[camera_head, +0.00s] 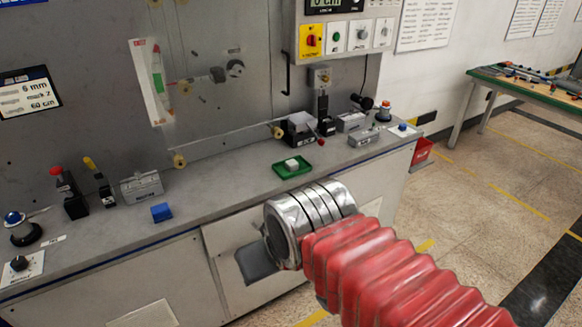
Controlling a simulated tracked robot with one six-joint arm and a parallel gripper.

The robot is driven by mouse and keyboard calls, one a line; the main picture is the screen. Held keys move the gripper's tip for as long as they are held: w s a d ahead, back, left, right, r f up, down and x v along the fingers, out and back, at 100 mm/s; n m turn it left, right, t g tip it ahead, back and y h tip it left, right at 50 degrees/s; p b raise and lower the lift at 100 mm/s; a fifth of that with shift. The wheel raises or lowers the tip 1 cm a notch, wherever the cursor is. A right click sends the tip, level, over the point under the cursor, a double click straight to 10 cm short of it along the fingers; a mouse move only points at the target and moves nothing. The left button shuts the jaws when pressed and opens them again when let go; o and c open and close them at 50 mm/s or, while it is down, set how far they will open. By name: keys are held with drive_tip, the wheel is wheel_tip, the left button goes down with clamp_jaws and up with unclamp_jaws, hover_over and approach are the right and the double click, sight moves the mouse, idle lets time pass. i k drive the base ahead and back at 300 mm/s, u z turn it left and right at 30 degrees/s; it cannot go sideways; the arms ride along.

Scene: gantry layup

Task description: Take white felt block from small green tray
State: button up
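The small green tray (281,175) lies on the grey bench top, right of the middle of the view. The white felt block (291,163) sits in the tray and shows clear of its rim. My arm, with red bellows and a shiny metal wrist, reaches in from the lower right. My gripper (257,263) shows only as a dark grey piece past the wrist, low in front of the bench and apart from the tray. Its fingers cannot be made out, so I cannot tell whether it is open or shut.
A blue block (161,212) lies on the bench to the left, by a grey metal block (142,186). Dark fixtures (301,129) stand behind the tray. A control box (345,38) hangs above. The bench between the blue block and the tray is clear.

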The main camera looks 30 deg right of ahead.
sight(292, 166)
drive_tip(key=i, duration=1)
